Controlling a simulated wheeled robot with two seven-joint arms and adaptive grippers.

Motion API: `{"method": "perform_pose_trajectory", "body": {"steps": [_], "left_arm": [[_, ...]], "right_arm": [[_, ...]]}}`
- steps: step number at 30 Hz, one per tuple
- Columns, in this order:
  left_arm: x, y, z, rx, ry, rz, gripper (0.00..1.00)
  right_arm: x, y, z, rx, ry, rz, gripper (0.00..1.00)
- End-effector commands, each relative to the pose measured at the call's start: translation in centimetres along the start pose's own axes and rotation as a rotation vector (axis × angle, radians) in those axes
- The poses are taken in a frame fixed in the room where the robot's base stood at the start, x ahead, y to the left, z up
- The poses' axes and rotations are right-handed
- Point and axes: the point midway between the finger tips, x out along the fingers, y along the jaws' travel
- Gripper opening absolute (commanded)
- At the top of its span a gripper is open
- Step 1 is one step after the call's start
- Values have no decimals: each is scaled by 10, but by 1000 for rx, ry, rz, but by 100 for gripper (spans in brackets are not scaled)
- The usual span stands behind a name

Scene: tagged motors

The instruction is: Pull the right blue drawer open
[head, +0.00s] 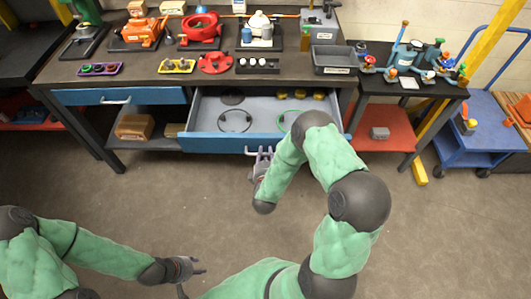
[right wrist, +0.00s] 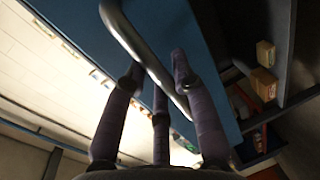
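The right blue drawer (head: 215,143) stands pulled out from under the workbench, with its grey inside showing. In it lie dark and green rings and several yellow items at the back. Its metal handle (right wrist: 150,62) crosses between my right gripper's fingers in the right wrist view. My right gripper (head: 262,157) is at the front of this drawer and looks shut on the handle; the exact contact is partly hidden. My left gripper (head: 192,268) is low over the floor, away from the bench; its finger opening is too small to judge.
The left blue drawer (head: 150,95) is shut. The workbench (head: 135,66) carries motors, a grey bin (head: 335,60) and small trays. A side table (head: 420,88) and a blue cart (head: 480,130) stand at the right. The floor before the bench is clear.

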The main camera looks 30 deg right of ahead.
Motion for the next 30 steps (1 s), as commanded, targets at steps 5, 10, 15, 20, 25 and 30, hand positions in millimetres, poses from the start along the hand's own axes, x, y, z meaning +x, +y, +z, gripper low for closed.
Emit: {"method": "perform_pose_trajectory", "body": {"steps": [5, 10, 15, 20, 25, 30], "left_arm": [[0, 0, 0, 0, 0, 0, 40], [0, 0, 0, 0, 0, 0, 40], [0, 0, 0, 0, 0, 0, 40], [0, 0, 0, 0, 0, 0, 40], [0, 0, 0, 0, 0, 0, 40], [0, 0, 0, 0, 0, 0, 40]], "right_arm": [[0, 0, 0, 0, 0, 0, 46], [0, 0, 0, 0, 0, 1, 46], [-11, 0, 0, -1, 1, 0, 46], [-38, 0, -1, 0, 4, -2, 46], [-72, 0, -1, -1, 3, -1, 46], [-100, 0, -1, -1, 4, 0, 46]]}}
